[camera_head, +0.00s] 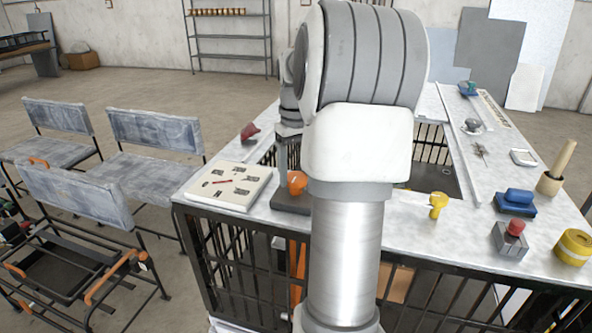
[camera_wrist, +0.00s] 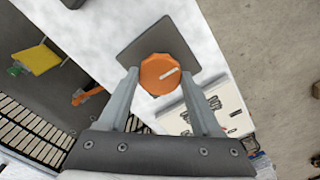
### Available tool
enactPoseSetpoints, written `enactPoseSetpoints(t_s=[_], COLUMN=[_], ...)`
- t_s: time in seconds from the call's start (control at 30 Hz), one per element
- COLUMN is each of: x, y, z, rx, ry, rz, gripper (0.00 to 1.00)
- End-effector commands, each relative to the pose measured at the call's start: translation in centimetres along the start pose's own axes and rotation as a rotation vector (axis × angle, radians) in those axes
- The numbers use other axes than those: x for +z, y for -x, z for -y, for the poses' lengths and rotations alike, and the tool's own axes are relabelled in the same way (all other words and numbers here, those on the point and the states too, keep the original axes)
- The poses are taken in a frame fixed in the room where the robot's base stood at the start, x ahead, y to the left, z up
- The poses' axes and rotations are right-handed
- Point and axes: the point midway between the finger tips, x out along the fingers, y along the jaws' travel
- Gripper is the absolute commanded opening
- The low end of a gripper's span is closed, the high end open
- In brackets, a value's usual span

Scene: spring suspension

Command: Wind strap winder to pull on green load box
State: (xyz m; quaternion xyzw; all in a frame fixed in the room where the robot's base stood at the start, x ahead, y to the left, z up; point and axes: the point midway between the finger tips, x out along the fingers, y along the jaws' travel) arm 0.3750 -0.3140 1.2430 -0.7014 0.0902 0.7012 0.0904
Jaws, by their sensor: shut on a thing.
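The strap winder shows in the wrist view as a round orange knob (camera_wrist: 160,73) with a white line, on a dark square plate (camera_wrist: 183,38). My gripper (camera_wrist: 159,79) has one finger on each side of the knob and is shut on it. In the head view the orange knob (camera_head: 297,183) sits on its dark plate (camera_head: 291,204) near the table's front edge, partly hidden by my arm. I cannot make out the green load box for sure; a small green piece (camera_wrist: 16,70) lies beside a yellow one at the left of the wrist view.
A cream board (camera_head: 228,186) with dark fittings lies left of the winder. A yellow knob (camera_head: 438,204), a red-topped block (camera_head: 510,238), a blue block (camera_head: 516,200) and a yellow roll (camera_head: 573,247) stand on the right. Dark bars enclose the space under the table (camera_head: 470,249).

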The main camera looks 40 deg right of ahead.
Motion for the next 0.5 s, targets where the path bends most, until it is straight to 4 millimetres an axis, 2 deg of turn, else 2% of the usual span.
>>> enactPoseSetpoints(t_s=[0.5], x=[-0.05], y=[0.15], z=[0.1], rx=[0.001], ry=[-0.41], rz=[0.001], gripper=[0.1])
